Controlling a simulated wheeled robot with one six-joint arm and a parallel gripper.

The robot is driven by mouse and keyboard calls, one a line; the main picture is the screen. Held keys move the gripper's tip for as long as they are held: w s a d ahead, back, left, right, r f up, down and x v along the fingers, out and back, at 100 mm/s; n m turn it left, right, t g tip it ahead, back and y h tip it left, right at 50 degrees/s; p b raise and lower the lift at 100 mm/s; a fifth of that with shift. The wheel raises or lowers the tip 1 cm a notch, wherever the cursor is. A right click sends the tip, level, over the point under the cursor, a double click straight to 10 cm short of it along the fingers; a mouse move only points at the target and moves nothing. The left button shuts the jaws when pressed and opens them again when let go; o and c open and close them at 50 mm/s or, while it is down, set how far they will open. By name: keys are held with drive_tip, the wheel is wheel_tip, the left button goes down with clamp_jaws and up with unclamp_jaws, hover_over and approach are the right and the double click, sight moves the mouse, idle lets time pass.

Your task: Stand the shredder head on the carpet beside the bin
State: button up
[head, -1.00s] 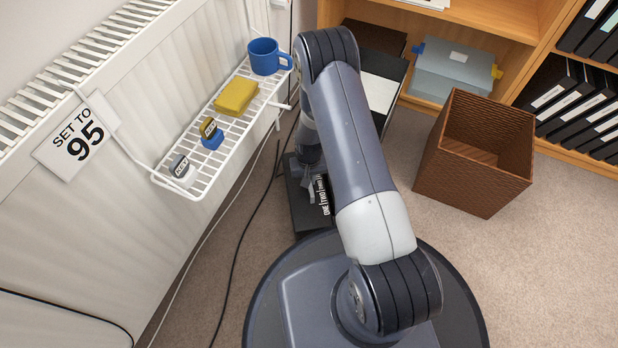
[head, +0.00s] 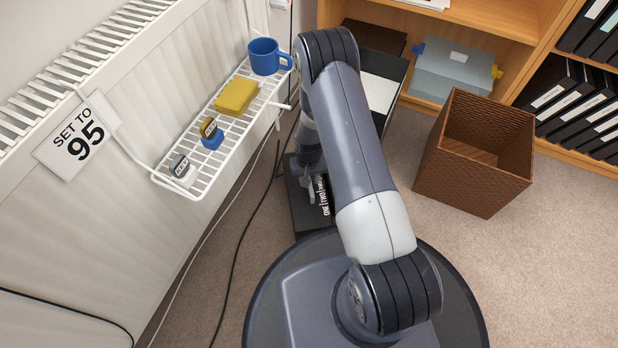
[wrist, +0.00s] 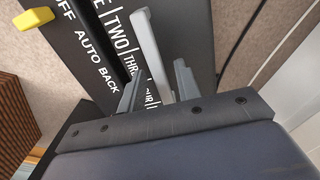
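The shredder head (wrist: 82,62) is a black panel with white lettering, a yellow switch (wrist: 33,18) and a pale grey upright handle (wrist: 149,45). In the head view its dark top (head: 304,222) shows low beside the radiator, partly hidden by my arm. My gripper (wrist: 158,88) is over the panel, with one finger on each side of the handle. A gap shows between the left finger and the handle, so it looks open. What lies beneath the head is hidden. A brown woven bin (head: 470,182) stands on the carpet to the right.
A white wire rack (head: 205,170) on the radiator holds a blue mug (head: 266,57), a yellow sponge (head: 236,95) and small key-tagged blocks. Cables run along the floor at left. A black box with a white panel (head: 380,92) stands by the shelves. Carpet (head: 540,260) at right is clear.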

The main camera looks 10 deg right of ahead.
drive_tip(key=shift+o, duration=0.5)
drive_tip(key=shift+s+f, duration=0.1)
drive_tip(key=shift+f, duration=0.05)
drive_tip(key=shift+r+p, duration=2.15)
drive_tip(key=shift+r, duration=1.5)
drive_tip(key=shift+f, duration=0.1)
drive_tip(key=shift+f+b, duration=2.1)
drive_tip(key=shift+f, duration=1.3)
